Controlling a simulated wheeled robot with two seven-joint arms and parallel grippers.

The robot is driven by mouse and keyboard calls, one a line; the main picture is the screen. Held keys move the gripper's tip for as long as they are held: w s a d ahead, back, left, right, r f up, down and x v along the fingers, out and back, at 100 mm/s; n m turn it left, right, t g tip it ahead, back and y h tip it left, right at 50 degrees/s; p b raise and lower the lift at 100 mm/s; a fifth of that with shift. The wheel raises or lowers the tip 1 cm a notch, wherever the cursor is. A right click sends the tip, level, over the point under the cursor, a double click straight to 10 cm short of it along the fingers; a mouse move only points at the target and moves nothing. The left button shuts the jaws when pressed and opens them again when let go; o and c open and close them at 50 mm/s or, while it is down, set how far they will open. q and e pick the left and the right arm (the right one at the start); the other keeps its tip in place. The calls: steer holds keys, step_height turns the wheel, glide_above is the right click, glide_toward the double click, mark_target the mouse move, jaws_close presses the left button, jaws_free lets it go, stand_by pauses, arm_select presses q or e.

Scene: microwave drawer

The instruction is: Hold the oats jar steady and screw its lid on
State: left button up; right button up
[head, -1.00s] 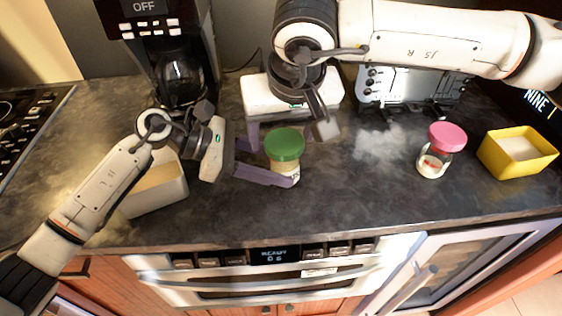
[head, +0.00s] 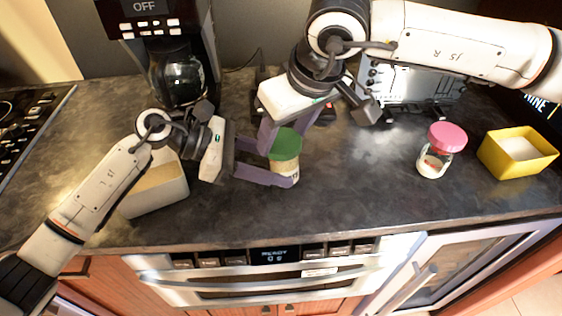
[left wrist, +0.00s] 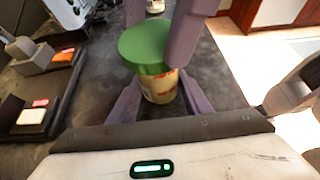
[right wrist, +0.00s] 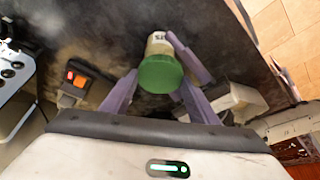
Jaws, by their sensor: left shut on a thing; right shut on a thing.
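The oats jar (head: 287,169) stands on the dark counter, a pale jar with a green lid (head: 285,142) on its top. My left gripper (head: 279,170) is shut on the jar's body from the left, low on its side. My right gripper (head: 282,138) reaches down from behind and is shut on the green lid. In the left wrist view, the lid (left wrist: 145,45) sits over the jar (left wrist: 160,88) between purple fingers. In the right wrist view, the lid (right wrist: 160,73) lies between the right fingers. The lid's thread is hidden.
A jar with a pink lid (head: 447,137) and a yellow container (head: 518,152) stand to the right. A cream bin (head: 155,195) is at left, beside my left arm. A coffee maker (head: 170,50) and a silver toaster (head: 405,90) stand behind.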

steer(key=m, duration=0.2)
steer(key=a+m+h, duration=0.1)
steer(key=shift+s, duration=0.3)
steer(key=m+h, duration=0.1)
steer(key=m, duration=0.3)
steer(key=shift+m+t+h, duration=0.3)
steer(key=shift+m+h, duration=0.1)
steer(key=m+h, duration=0.1)
steer(key=m, duration=0.1)
steer(key=m+h, duration=0.1)
steer(key=m, duration=0.2)
steer(key=shift+d+m+g, duration=0.15)
steer(key=shift+m+g, duration=0.15)
steer(key=shift+g, duration=0.1)
steer(key=m, duration=0.2)
steer(key=m+g+h, duration=0.1)
steer(key=m, duration=0.1)
steer(key=shift+d+f+m, duration=0.1)
steer(key=shift+d+m, duration=0.1)
steer(key=shift+m, duration=0.2)
steer(key=o, duration=1)
steer(key=shift+d+g, duration=0.1)
steer(key=shift+g, duration=0.2)
steer(key=shift+w, duration=0.1)
